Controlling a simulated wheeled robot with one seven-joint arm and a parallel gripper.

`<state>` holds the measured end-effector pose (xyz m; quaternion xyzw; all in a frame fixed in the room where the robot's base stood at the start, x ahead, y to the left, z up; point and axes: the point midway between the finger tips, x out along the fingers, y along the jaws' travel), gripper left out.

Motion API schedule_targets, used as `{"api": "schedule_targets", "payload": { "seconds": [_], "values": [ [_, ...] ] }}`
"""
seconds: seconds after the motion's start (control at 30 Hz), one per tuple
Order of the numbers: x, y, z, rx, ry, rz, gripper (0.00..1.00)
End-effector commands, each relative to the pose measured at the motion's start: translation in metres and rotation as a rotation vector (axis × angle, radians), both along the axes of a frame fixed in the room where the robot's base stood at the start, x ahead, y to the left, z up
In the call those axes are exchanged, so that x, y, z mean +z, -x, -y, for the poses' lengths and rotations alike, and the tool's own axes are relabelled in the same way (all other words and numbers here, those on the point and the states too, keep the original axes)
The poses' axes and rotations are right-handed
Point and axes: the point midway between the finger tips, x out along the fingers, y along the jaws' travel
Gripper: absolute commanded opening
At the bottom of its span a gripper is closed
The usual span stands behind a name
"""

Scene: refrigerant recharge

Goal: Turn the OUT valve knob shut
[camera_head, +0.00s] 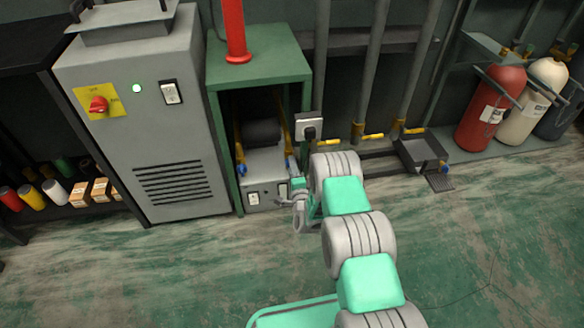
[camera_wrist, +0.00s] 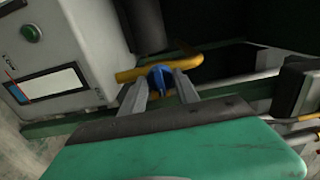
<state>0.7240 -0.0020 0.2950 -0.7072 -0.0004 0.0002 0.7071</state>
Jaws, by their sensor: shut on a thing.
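In the head view my gripper (camera_head: 287,202) is at the right front of the grey unit (camera_head: 262,163), and my wrist hides much of that corner. Another blue knob (camera_head: 242,170) is at the unit's left side.
The unit stands inside a green frame (camera_head: 258,62) with a red post. A grey cabinet (camera_head: 150,130) with a red switch is at the left. Gas cylinders (camera_head: 492,108) stand at the right. Grey pipes with yellow handles are behind my arm. The floor in front is open.

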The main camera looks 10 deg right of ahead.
Motion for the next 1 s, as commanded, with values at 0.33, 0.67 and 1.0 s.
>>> {"api": "schedule_targets", "payload": {
  "seconds": [0.33,0.67,1.0],
  "values": [
    [0.0002,-0.0004,-0.0003,0.000,0.058,0.000,0.00],
    [-0.0004,-0.0005,-0.0009,0.001,0.285,0.001,0.00],
    [-0.0012,-0.0005,-0.0006,0.000,0.608,0.002,0.00]
  ]
}}
